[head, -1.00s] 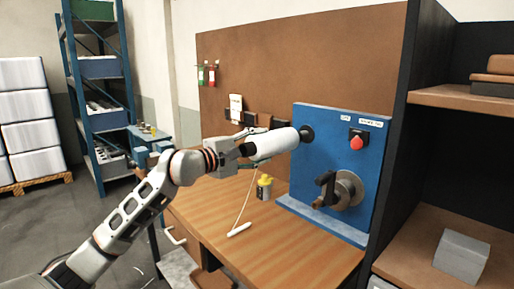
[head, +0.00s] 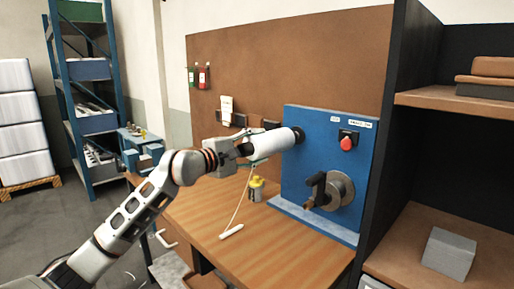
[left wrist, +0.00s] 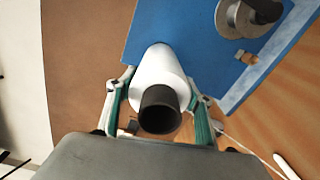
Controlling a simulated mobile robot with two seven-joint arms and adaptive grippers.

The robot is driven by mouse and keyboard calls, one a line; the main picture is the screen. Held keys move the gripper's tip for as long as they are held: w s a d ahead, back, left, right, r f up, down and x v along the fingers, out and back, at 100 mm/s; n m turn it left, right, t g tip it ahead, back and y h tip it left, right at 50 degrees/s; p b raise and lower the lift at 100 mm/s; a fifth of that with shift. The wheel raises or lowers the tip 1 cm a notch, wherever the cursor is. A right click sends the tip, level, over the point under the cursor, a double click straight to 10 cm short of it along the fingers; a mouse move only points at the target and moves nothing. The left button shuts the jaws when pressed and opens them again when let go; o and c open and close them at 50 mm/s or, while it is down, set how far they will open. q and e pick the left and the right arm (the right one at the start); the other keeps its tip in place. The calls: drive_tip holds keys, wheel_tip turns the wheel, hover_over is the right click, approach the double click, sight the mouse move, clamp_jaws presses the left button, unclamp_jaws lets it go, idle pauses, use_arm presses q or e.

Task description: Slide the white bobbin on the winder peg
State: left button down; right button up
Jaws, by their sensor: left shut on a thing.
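The white bobbin (head: 272,144) is a white cylinder lying roughly level in front of the blue winder (head: 325,155). My left gripper (head: 252,149) is shut on it, and its green-edged fingers lie along both sides in the left wrist view (left wrist: 159,98). There the bobbin's white body (left wrist: 158,68) points at the blue panel, with its dark hollow core end (left wrist: 160,110) toward me. The black winder peg (head: 299,134) shows right at the bobbin's far end. I cannot tell how far the bobbin is around the peg. My right gripper is not in view.
The winder has a red button (head: 347,142) and a crank disc (head: 337,190) to the right. A small yellow-topped container (head: 256,188) and a white stick on a cord (head: 231,231) are on the wooden table (head: 265,255). A dark shelf unit stands at the right.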

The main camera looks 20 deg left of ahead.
use_arm(q)
drive_tip(key=shift+w+d+r, duration=0.1)
drive_tip(key=shift+w+r, duration=0.05)
drive_tip(key=shift+w, duration=0.15)
drive_tip(key=c, duration=0.8)
unclamp_jaws()
drive_tip(key=shift+c, duration=0.2)
drive_tip(key=shift+f, duration=0.25)
drive_tip(key=v, duration=1.2)
drive_tip(key=shift+r, duration=0.1)
